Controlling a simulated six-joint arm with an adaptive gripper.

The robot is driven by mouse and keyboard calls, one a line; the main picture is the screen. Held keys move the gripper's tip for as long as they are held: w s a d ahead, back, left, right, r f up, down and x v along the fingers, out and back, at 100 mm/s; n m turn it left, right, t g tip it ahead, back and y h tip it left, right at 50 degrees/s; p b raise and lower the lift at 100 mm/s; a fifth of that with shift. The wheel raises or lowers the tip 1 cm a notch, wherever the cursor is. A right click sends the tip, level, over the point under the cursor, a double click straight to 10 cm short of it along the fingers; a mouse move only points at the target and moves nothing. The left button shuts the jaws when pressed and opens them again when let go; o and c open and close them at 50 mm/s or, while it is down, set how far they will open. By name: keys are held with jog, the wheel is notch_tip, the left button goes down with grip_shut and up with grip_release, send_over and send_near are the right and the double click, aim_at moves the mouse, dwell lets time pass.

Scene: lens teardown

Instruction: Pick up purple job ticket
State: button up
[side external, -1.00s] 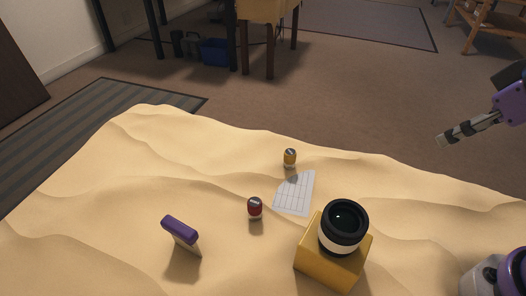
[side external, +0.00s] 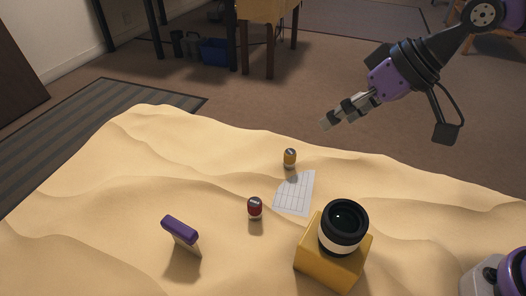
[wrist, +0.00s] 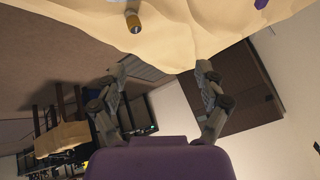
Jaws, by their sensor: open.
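The purple job ticket (side external: 180,230) stands upright and slightly tilted on the sand, left of centre in the side view. Its top is purple and its lower part is pale. A small purple patch at the top right edge of the wrist view (wrist: 261,4) looks like it. My gripper (side external: 328,120) is in the air at the upper right, beyond the sand's far edge in the picture and well apart from the ticket. In the wrist view its two fingers (wrist: 162,66) are spread, with nothing between them.
A red can (side external: 255,208) and a yellow can (side external: 290,158) stand on the rippled sand (side external: 120,170). A white gridded sheet (side external: 294,193) lies near them. A black and white lens (side external: 343,228) sits on a yellow block (side external: 326,262). Bare sand surrounds the ticket.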

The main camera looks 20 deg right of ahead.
jog(key=w+a+f+g+y, duration=0.1)
jog(key=a+f+g+y, duration=0.15)
jog(key=a, duration=0.35)
jog(key=w+a+f+g+y, duration=0.1)
jog(key=w+a+f+y, duration=0.15)
jog(key=a, duration=0.45)
jog(key=g+y, duration=0.2)
jog(key=y, duration=0.1)
send_near(183, 239)
jog(key=w+a+f, duration=0.2)
jog(key=shift+w+f, duration=0.1)
jog(key=shift+w, duration=0.15)
jog(key=shift+s+a+f+m+y, duration=0.25)
jog(key=shift+a+f+m+y, duration=0.1)
jog(key=shift+a+y, duration=0.2)
jog(key=shift+x, duration=2.45)
jog(key=shift+s+f, duration=0.1)
jog(key=c, duration=1.1)
